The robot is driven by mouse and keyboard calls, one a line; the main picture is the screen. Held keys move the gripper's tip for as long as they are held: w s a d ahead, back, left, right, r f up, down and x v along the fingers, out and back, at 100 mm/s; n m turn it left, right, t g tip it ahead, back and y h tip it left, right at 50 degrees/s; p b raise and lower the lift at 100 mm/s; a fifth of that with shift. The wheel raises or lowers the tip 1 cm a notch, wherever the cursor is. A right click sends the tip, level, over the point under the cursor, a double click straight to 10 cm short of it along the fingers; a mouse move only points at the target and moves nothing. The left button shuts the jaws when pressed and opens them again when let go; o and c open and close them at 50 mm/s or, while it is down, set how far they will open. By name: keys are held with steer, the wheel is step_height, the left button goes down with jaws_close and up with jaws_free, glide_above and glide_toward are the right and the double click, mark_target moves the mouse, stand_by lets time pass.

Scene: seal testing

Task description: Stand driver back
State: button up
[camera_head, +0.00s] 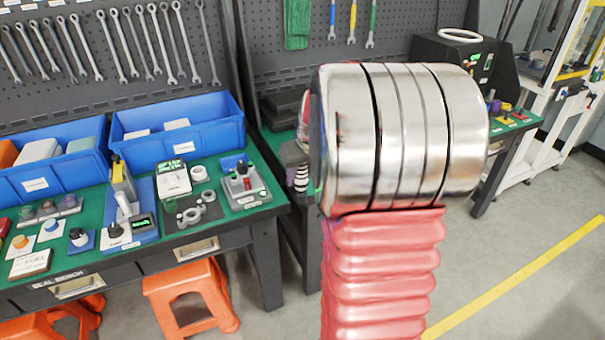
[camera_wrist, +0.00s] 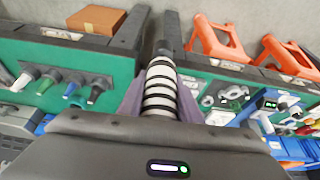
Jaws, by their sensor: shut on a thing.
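My gripper (camera_wrist: 161,100) is shut on a black-and-white banded cylinder (camera_wrist: 160,88), which looks like the driver. A dark narrower end points away toward the top of the wrist view. In the head view the banded driver (camera_head: 301,178) shows beside my large silver and red arm, which hides most of my gripper (camera_head: 294,152). In the wrist view a grey rack (camera_wrist: 62,76) on the green bench top holds several tools with coloured ends, among them a green one (camera_wrist: 48,79) and a blue one (camera_wrist: 73,85). The driver is apart from the rack, to its right.
The left bench (camera_head: 262,196) carries blue bins (camera_head: 178,122), a gauge, rings and small fixtures. Orange stools (camera_head: 191,296) stand under its front. A brown box (camera_wrist: 96,19) lies at the other bench's edge in the wrist view. A gap separates the two benches.

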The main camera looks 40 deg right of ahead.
steer(key=w+a+f+n, duration=0.1)
steer(key=w+a+f, duration=0.3)
steer(key=a, duration=1.1)
steer(key=w+a+f+n+y, duration=0.1)
steer(key=w+a+f, duration=0.2)
steer(key=a, duration=1.2)
step_height(320, 180, down, 2)
steer(key=shift+w+a+f+n, duration=0.15)
steer(key=shift+w+a+n, duration=0.2)
steer(key=shift+a+n, duration=0.05)
steer(key=shift+a, duration=0.1)
